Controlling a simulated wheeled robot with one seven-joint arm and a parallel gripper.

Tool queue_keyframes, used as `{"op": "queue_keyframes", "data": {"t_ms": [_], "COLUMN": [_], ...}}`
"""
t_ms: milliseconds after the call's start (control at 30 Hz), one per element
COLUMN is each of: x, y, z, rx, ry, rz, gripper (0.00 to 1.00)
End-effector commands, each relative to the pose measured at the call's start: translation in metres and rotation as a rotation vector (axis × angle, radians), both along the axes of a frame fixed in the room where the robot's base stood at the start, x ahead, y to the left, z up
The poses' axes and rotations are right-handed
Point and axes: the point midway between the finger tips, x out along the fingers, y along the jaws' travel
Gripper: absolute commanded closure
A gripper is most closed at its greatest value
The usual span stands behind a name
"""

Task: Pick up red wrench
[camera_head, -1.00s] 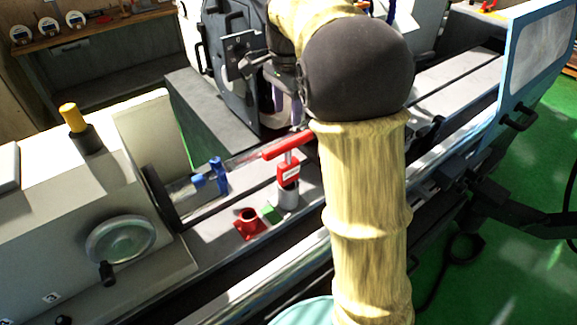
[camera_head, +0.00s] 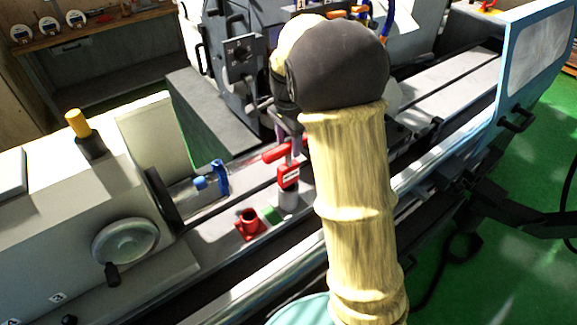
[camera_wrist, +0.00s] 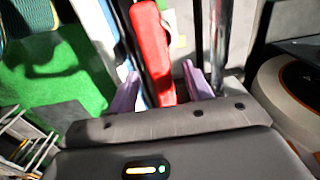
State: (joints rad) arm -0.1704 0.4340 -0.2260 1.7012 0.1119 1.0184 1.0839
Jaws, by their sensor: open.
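The red wrench (camera_head: 275,154) has a long red bar on top and a red body with a white label, standing upright in a grey cylindrical holder (camera_head: 288,200) on the machine bed. My gripper (camera_head: 289,142) is at the bar from above, its purple fingers partly overlapping it in the head view. In the wrist view, the wrench's red bar (camera_wrist: 151,45) runs lengthwise between the two open purple fingers of my gripper (camera_wrist: 160,80). I cannot tell whether either finger touches it. My arm hides part of the bar's right end in the head view.
A red socket block (camera_head: 249,225) and a green block (camera_head: 271,215) sit left of the holder. A blue clamp (camera_head: 219,178) stands further left, near the handwheel (camera_head: 125,241). The grey machine housing (camera_head: 240,60) rises behind. The blue-framed guard (camera_head: 540,50) is at right.

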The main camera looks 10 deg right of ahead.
Motion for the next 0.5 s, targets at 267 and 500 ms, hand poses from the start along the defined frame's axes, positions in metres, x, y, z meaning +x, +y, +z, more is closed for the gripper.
{"op": "queue_keyframes", "data": {"t_ms": [267, 500], "x": [0.000, 0.000], "y": [0.000, 0.000], "z": [-0.018, -0.018], "rx": [0.000, 0.000], "ry": [0.000, -0.001], "rz": [0.000, 0.000], "gripper": [0.50, 0.50]}}
